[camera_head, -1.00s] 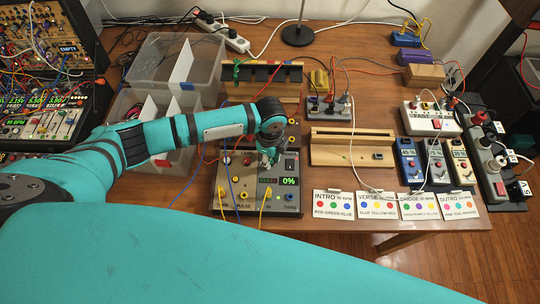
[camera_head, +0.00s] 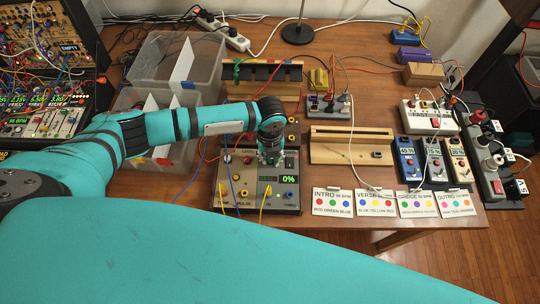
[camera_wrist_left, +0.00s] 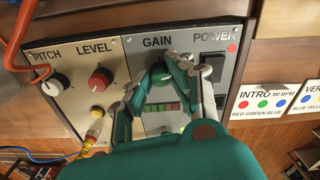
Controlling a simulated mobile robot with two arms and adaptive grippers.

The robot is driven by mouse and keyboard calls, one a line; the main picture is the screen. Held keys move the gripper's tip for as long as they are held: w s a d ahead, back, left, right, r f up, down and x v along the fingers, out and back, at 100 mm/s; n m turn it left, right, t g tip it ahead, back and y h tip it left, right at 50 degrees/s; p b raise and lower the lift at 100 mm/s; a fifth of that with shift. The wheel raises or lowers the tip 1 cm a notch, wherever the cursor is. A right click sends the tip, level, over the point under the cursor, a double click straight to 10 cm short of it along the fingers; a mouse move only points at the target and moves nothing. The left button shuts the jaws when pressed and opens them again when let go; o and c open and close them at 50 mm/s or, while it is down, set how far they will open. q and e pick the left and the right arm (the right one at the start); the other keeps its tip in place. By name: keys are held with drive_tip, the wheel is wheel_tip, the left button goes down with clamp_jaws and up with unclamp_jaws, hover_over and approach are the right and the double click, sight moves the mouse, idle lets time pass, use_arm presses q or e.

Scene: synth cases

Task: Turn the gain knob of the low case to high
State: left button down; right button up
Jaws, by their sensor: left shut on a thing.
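The low case (camera_head: 251,183) is a grey panel box near the table's front edge; its display (camera_head: 288,180) reads 0%. In the left wrist view, its panel (camera_wrist_left: 78,62) carries PITCH, LEVEL, GAIN and POWER labels. My left gripper (camera_head: 270,160) is over the upper middle of the case. In the left wrist view, the left gripper (camera_wrist_left: 166,72) has its fingers closed around the gain knob, just below the GAIN label. The fingers mostly hide the knob, so its pointer cannot be read. A green light bar (camera_wrist_left: 160,107) shows between the fingers. My right gripper is not in view.
The white pitch knob (camera_wrist_left: 53,84) and red level knob (camera_wrist_left: 100,79) are left of the fingers; the power switch (camera_wrist_left: 213,66) is close on the right. Yellow cables plug into the case's front. Song cards (camera_head: 332,202) lie right of it, a wooden stand (camera_head: 350,147) behind them.

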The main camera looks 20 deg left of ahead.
use_arm(q)
drive_tip(key=m, duration=0.5)
drive_tip(key=shift+w+m+b, duration=0.15)
drive_tip(key=shift+m+b, duration=0.15)
drive_tip(key=m+b, duration=0.1)
drive_tip(key=m, duration=0.4)
drive_tip(key=shift+r, duration=0.1)
drive_tip(key=shift+m, duration=0.4)
drive_tip(key=c, duration=1.2)
unclamp_jaws()
wheel_tip(320, 180, up, 12)
